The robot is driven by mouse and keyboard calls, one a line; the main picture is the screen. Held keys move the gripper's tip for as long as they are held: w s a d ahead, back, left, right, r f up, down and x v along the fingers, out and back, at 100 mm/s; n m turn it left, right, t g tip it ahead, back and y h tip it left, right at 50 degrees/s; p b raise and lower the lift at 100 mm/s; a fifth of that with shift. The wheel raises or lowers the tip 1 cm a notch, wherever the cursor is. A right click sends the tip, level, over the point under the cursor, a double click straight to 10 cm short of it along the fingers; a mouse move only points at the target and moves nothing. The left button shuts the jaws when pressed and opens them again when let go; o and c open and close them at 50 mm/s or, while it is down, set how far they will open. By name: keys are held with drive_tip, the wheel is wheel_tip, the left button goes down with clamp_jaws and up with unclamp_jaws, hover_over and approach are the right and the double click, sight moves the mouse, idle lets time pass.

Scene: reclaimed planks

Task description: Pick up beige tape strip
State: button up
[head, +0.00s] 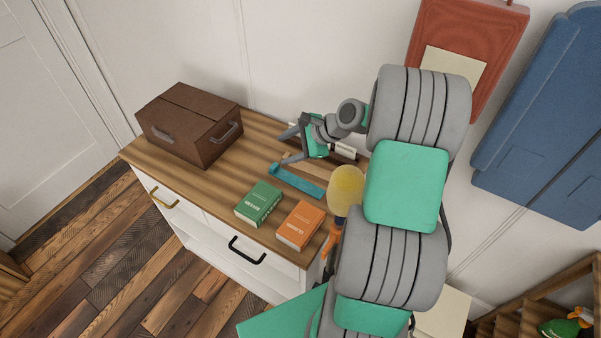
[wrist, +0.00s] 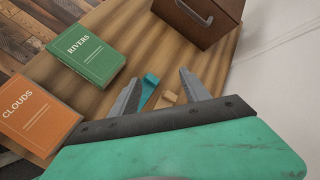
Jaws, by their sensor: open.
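The beige tape strip (wrist: 168,98) shows in the wrist view as a small tan end between my gripper's fingers, close to the palm; the rest is hidden by my gripper. In the head view the strip (head: 314,167) lies on the wooden top behind the teal strip, partly hard to tell from the wood. My gripper (head: 283,149) is open over the back of the cabinet top, and its spread fingers also show in the wrist view (wrist: 160,75). I cannot tell whether the fingers touch the strip.
A teal strip (head: 297,181) lies beside the beige one. A green book (head: 259,203) and an orange book (head: 299,225) lie nearer the front edge. A brown box (head: 190,125) stands at left. A yellow-headed object (head: 346,187) is near my arm. The wall is close behind.

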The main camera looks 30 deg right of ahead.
sight(288, 156)
drive_tip(key=d+f+m+t, duration=0.1)
drive_tip(key=d+f+m, duration=0.1)
drive_tip(key=m, duration=0.1)
drive_tip(key=d+f+m+t+y+b, duration=0.1)
drive_tip(key=d+f+m, duration=0.1)
drive_tip(key=d+m, duration=0.1)
drive_tip(key=d+f+m+t+y, duration=0.1)
drive_tip(key=d+f+m, duration=0.1)
drive_tip(key=f, duration=0.1)
drive_tip(key=shift+w+d+m+t+b, duration=0.15)
drive_tip(key=shift+d+m+t+b, duration=0.15)
drive_tip(key=shift+m+b, duration=0.1)
drive_tip(key=shift+w+f+m, duration=0.1)
drive_tip(key=shift+f+m, duration=0.05)
drive_tip(key=shift+m, duration=0.15)
drive_tip(key=x, duration=0.3)
drive_tip(key=a+p+x, duration=0.1)
drive_tip(key=x, duration=0.2)
drive_tip(key=shift+a, duration=0.1)
drive_tip(key=shift+w+a+f, duration=0.1)
drive_tip(key=shift+w+a, duration=0.1)
drive_tip(key=shift+w, duration=0.15)
drive_tip(key=shift+c, duration=0.4)
clamp_jaws()
